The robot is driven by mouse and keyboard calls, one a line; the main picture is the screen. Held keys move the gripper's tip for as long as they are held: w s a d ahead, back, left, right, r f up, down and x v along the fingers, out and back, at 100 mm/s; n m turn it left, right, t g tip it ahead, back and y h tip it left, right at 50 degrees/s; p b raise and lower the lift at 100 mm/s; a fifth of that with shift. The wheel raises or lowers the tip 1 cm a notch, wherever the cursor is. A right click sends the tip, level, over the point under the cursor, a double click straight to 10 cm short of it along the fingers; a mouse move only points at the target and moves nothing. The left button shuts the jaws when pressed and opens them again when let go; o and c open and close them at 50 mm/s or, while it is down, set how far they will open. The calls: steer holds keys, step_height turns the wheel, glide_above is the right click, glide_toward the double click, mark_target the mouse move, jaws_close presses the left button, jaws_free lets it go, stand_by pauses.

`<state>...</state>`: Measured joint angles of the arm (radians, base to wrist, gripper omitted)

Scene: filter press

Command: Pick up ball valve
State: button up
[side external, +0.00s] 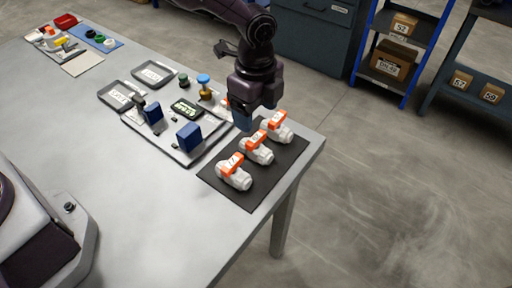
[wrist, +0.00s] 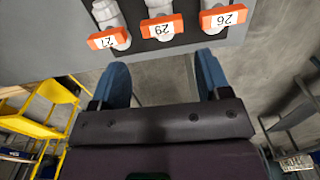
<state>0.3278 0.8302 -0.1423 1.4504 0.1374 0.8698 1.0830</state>
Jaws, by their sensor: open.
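Three white ball valves with orange handles stand in a row on a black mat (side external: 217,171) at the table's corner: a near one (side external: 234,173), a middle one (side external: 257,148) and a far one (side external: 278,128). In the wrist view they line the top edge, with handle labels that appear to read 27 (wrist: 109,38), 29 (wrist: 161,26) and 26 (wrist: 224,16). My gripper (side external: 243,122) is above the table beside the mat's far-left side. Its blue fingers (wrist: 162,62) are spread apart, empty, and the valves lie beyond the fingertips.
Left of the mat, a tray (side external: 170,151) carries blue blocks (side external: 188,136) and a dark display device (side external: 186,108). Shelves with boxes (side external: 388,62) stand beyond the table.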

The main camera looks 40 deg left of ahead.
mark_target(256, 137)
step_height(256, 137, down, 6)
steer(key=shift+r, duration=0.2)
steer(key=shift+w+a+f, duration=0.15)
steer(key=shift+f, duration=2.55)
steer(key=c, duration=0.8)
